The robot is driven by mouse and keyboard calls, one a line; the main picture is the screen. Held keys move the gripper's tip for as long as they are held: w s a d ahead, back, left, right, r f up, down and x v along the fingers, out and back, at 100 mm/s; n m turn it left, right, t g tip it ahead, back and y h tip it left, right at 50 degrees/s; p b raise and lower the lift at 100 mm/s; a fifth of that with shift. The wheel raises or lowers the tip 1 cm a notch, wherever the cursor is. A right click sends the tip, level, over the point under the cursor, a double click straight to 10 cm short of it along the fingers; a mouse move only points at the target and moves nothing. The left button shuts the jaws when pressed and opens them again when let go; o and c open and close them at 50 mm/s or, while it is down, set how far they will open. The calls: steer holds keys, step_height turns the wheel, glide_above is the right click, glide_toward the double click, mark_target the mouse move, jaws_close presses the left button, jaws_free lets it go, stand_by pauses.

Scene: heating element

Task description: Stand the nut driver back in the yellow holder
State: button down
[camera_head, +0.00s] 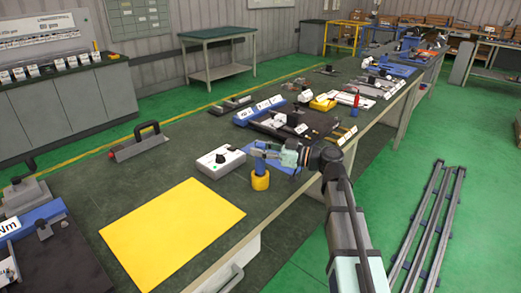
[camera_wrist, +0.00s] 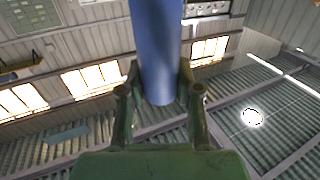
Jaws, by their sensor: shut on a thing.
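The nut driver shows as a blue cylinder in the wrist view (camera_wrist: 158,45), between the two fingers of my gripper (camera_wrist: 158,90). Its rounded end sits between the fingers and the rest runs out of the top of the picture. In the head view, my gripper (camera_head: 266,153) is shut around the blue nut driver (camera_head: 258,166), which looks roughly upright. The yellow holder (camera_head: 260,182) is directly below it on the bench. The blue part meets the holder's top in the picture; I cannot tell how deep it sits. The driver's lower end is hidden.
A white box with a black knob (camera_head: 221,160) stands close left of the holder. A yellow mat (camera_head: 172,232) lies in front of it. Blue and black fixtures (camera_head: 290,122) stand behind my gripper. The bench's right edge is near my arm.

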steer(key=c, duration=0.7)
jaws_free()
steer(key=shift+d, duration=0.1)
steer(key=v, duration=1.2)
